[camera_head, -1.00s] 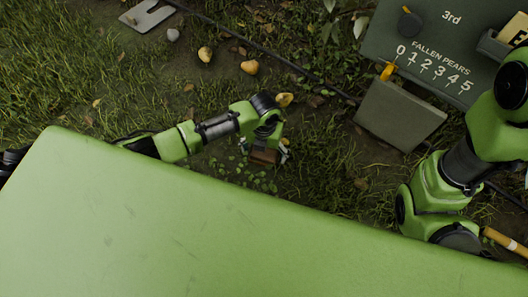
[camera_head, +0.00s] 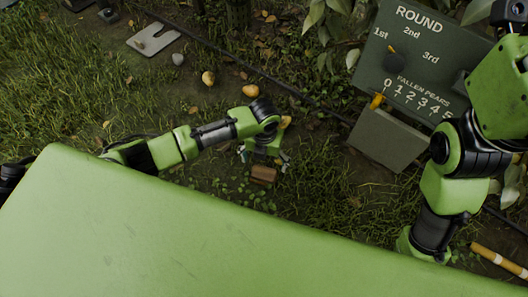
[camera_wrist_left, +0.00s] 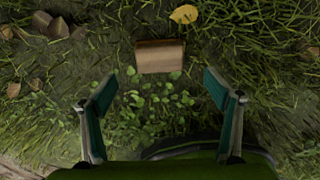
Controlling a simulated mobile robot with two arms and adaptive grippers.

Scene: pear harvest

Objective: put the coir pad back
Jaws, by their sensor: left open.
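The coir pad is probably the small brown block (camera_head: 263,174) lying on the grassy ground beyond the green surface. It also shows in the left wrist view (camera_wrist_left: 160,58), flat among grass and small clover leaves. My left gripper (camera_head: 264,156) is open and empty, with its fingers spread wide. In the left wrist view the gripper (camera_wrist_left: 160,84) has its two fingertips apart, and the block lies ahead of them, not between them. The head view shows the block just below the gripper; their height gap is hard to judge. My right gripper cannot be seen.
Yellowish pears (camera_head: 208,78) lie on the grass past my left arm. A green scoreboard (camera_head: 415,62) and a grey box (camera_head: 385,140) stand at right.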

